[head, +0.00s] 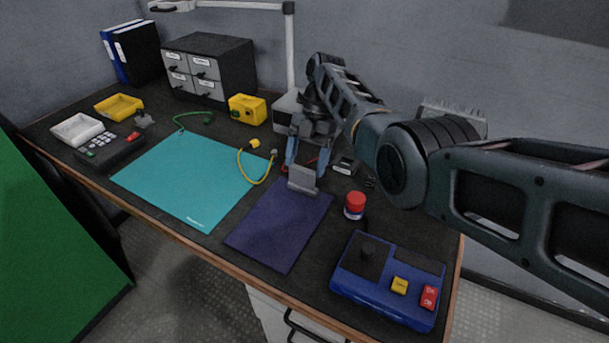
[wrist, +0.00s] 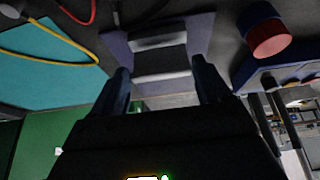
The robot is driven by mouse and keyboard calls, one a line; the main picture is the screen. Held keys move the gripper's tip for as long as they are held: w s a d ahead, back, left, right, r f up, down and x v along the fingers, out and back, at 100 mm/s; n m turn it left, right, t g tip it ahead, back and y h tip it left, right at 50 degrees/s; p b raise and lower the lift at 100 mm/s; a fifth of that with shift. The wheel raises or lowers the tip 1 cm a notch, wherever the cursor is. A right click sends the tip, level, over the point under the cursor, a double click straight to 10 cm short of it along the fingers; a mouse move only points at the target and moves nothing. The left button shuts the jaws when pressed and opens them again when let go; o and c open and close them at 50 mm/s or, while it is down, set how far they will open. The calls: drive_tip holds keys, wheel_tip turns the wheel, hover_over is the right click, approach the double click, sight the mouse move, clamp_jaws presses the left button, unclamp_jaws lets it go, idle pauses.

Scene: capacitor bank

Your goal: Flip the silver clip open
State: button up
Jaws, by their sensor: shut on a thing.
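The silver clip (head: 303,180) sits at the far end of a dark blue clipboard (head: 280,225) that lies flat on the desk. My gripper (head: 306,165) is over the clip, pointing down, with one blue finger at each side. In the wrist view the silver clip (wrist: 162,77) shows between the two fingertips of my gripper (wrist: 160,72), which are shut on its sides. Exact finger contact is partly hidden. The clipboard (wrist: 202,33) shows behind it.
A teal mat (head: 185,180) and a yellow cable (head: 262,178) lie left. A lamp post (head: 290,60) stands behind my gripper.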

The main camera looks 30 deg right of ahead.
drive_tip(key=b, duration=0.3)
drive_tip(key=shift+w+d+f+g+y, duration=0.15)
drive_tip(key=shift+d+f+g+y, duration=0.15)
drive_tip(key=shift+f+y, duration=0.1)
drive_tip(key=shift+r+b, duration=0.1)
drive_tip(key=shift+b, duration=0.75)
drive_tip(key=o, duration=1)
drive_tip(key=shift+w+r, duration=0.1)
drive_tip(key=shift+r, duration=0.05)
